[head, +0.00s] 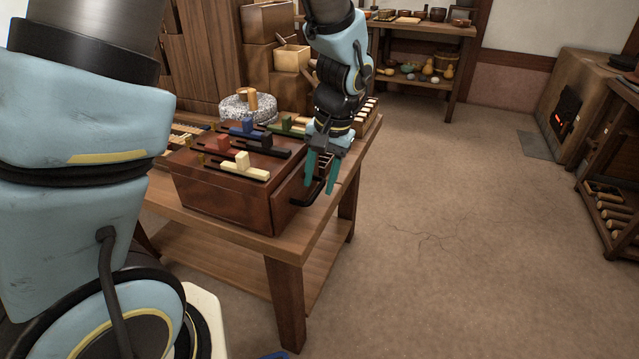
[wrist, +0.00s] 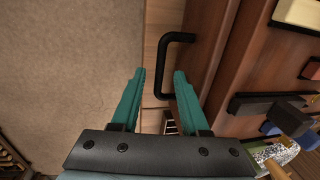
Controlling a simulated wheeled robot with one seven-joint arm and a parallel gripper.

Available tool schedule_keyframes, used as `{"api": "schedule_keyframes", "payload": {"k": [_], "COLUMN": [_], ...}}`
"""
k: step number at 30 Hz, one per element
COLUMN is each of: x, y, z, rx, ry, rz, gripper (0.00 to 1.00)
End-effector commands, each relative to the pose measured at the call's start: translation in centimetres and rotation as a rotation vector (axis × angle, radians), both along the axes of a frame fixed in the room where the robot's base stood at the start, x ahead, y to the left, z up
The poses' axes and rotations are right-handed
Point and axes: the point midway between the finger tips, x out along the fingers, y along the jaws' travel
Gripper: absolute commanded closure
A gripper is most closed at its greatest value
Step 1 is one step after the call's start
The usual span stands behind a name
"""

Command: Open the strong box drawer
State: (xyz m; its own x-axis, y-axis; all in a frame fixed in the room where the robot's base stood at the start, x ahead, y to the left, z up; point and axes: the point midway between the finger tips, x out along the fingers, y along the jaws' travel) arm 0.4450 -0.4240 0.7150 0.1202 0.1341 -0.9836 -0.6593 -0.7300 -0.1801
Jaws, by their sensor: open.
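The strong box (head: 225,195) is a reddish-brown wooden box standing on a table, with coloured sliding bars on its top. A black U-shaped drawer handle (head: 303,201) sticks out from its right side. In the wrist view the handle (wrist: 161,68) stands out from the brown drawer front (wrist: 205,40). In the wrist view the handle's bar shows between the fingertips (wrist: 159,74), the right finger on the box side. No contact is visible.
The wooden table (head: 325,207) also bears a speckled round stone (head: 240,106) and open wooden boxes behind the strong box. The floor (head: 450,200) right of the table is clear. A shelf with bowls (head: 425,28) stands at the back, and a stove (head: 582,100) at the right.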

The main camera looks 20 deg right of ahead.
Motion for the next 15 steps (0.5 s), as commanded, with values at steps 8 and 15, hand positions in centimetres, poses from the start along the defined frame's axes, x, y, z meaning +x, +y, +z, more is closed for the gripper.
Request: {"api": "schedule_keyframes", "payload": {"k": [8, 15], "x": [0.12, 0.12], "y": [0.13, 0.13], "z": [-0.86, -0.84], "rx": [-0.001, -0.001], "ry": [-0.001, -0.001], "rz": [0.000, 0.000], "gripper": [0.55, 0.67]}}
